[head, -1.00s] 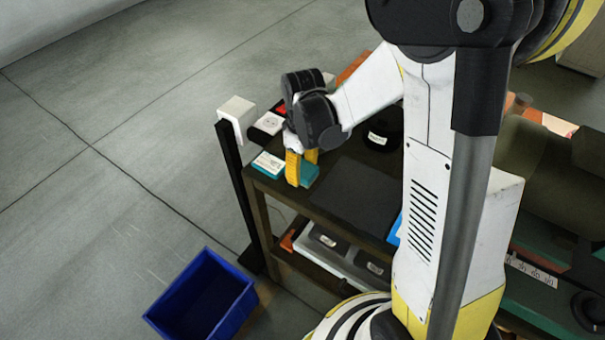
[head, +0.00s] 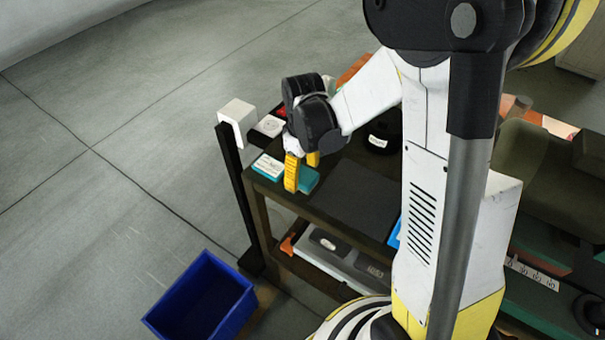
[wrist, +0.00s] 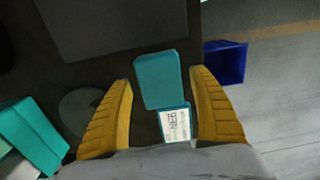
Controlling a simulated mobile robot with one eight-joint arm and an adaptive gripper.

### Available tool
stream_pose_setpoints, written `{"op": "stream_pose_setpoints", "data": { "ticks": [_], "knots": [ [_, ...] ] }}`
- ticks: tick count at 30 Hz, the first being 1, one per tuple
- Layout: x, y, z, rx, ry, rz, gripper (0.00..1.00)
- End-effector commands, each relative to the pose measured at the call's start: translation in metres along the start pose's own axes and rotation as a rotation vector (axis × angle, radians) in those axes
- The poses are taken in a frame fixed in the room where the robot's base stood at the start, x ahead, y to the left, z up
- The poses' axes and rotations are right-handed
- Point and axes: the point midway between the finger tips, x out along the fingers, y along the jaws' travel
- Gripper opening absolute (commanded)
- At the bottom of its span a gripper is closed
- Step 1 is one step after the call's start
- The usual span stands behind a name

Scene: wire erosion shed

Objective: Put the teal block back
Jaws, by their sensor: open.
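The plain teal block (wrist: 157,80) lies on the dark cart top in the wrist view, between the fingertips of my gripper (wrist: 161,78). The fingers are open, with a gap visible on each side of the block. In the head view my gripper (head: 302,174) is low over the cart's left corner, and the teal block (head: 309,180) shows partly behind a yellow finger. A teal block with a white label (wrist: 175,124) sits close against the plain one, nearer my palm. It also shows in the head view (head: 267,166).
A dark flat mat (head: 348,194) lies beside the block on the cart top. A black round item (head: 378,142) stands behind. Another teal object (wrist: 35,135) is at the wrist view's left. A blue bin (head: 235,318) is on the floor; a white-topped post (head: 237,112) stands by the cart.

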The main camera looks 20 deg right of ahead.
Motion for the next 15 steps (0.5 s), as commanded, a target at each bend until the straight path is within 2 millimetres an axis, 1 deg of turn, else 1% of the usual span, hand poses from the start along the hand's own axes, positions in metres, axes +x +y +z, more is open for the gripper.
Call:
{"op": "stream_pose_setpoints", "data": {
  "ticks": [1,9,12,15],
  "knots": [
    [-0.012,0.000,0.001,0.000,0.000,0.000,0.71],
    [-0.074,0.000,0.001,0.000,0.000,0.000,0.71],
    [-0.092,0.000,0.001,0.000,0.000,0.000,0.71],
    [-0.104,0.000,0.001,0.000,0.000,0.000,0.71]
  ]
}}
